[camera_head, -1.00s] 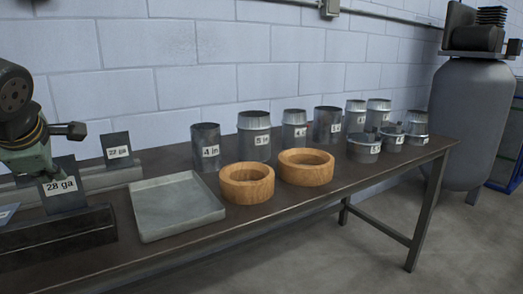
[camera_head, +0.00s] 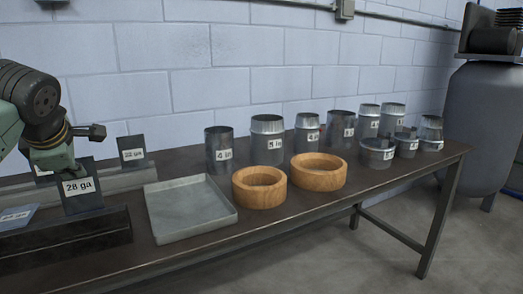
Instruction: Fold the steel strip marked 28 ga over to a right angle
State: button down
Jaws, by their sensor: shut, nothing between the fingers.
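The steel strip marked 28 ga (camera_head: 84,205) is a dark plate standing about upright in a long dark holder (camera_head: 70,240) at the lower left, its white label facing me. It shows no clear fold. My gripper (camera_head: 56,168) is shut and empty, at the upper left edge of this strip. Its fingertips are partly hidden behind the strip, so I cannot tell whether they touch it.
Another labelled strip (camera_head: 132,143) stands upright behind. A shallow grey tray (camera_head: 192,230) lies to the right. Two wooden rings (camera_head: 259,197) and several labelled metal duct pieces (camera_head: 268,150) stand farther right. A block wall closes the back.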

jog(key=shift+w+a, duration=0.1)
jog(key=shift+w, duration=0.1)
jog(key=shift+w+a+f, duration=0.4)
jog(key=shift+w+a, duration=0.05)
jog(key=shift+w, duration=0.3)
jog(key=shift+p, duration=0.3)
jog(key=shift+w+a+f+p, duration=0.3)
jog(key=shift+w+a, duration=0.25)
jog(key=shift+w, duration=0.25)
